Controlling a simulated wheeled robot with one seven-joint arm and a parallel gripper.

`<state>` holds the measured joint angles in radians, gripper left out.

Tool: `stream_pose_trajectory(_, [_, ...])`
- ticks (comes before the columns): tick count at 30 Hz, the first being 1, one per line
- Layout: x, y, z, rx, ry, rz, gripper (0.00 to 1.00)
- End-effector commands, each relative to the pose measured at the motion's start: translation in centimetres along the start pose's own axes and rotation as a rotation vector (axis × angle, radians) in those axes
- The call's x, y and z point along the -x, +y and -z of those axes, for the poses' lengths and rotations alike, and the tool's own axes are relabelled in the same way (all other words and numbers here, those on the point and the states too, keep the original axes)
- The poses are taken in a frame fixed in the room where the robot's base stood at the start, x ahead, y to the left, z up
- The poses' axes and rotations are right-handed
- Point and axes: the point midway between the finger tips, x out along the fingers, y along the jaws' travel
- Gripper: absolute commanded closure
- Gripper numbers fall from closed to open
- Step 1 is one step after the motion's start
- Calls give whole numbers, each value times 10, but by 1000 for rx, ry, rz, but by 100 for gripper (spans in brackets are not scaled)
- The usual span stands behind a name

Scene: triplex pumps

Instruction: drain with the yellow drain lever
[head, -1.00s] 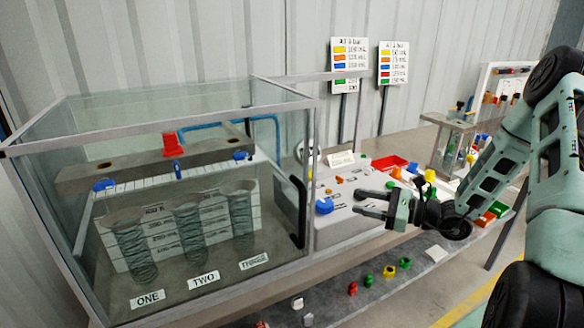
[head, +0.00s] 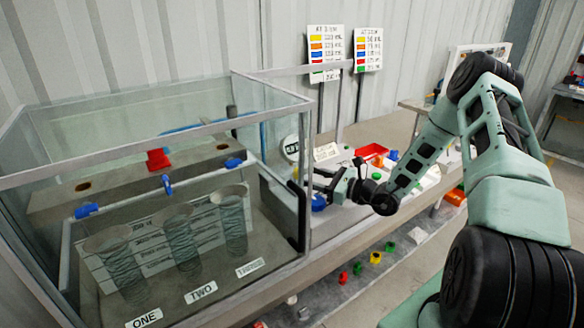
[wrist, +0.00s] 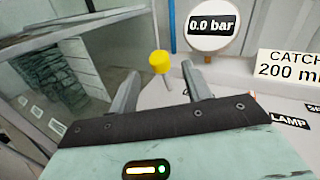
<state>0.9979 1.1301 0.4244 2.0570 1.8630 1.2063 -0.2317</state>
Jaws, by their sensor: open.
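The yellow drain lever (wrist: 159,62) shows in the wrist view as a yellow knob on a pale stem. It stands ahead of my gripper (wrist: 160,85), between the lines of the two fingers. The fingers are apart with nothing held between them. I cannot tell whether the knob lies within finger reach. In the head view my gripper (head: 322,182) is beside the right end of the glass tank (head: 275,98), over the pump panel. I cannot make out the yellow lever in the head view. The tank holds three clear cylinders (head: 181,240) labelled ONE, TWO and THREE.
A gauge (wrist: 215,25) reading 0.0 bar stands behind the lever. A card (wrist: 290,65) reading "CATCH 200 m…" is to its right. A blue knob (head: 318,202) lies close below my gripper. A red tray (head: 371,151) sits farther back. Coloured parts (head: 375,257) line the lower shelf.

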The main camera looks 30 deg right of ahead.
Motion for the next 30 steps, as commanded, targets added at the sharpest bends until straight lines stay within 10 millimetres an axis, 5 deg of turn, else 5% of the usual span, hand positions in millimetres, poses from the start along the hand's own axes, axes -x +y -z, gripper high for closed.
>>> stream_pose_trajectory(12, [-70, 0, -1, 0, 0, -1, 52])
stream_pose_trajectory(25, [-78, 0, 0, 0, 0, 0, 52])
stream_pose_trajectory(30, [-78, 0, 0, 0, 0, 0, 99])
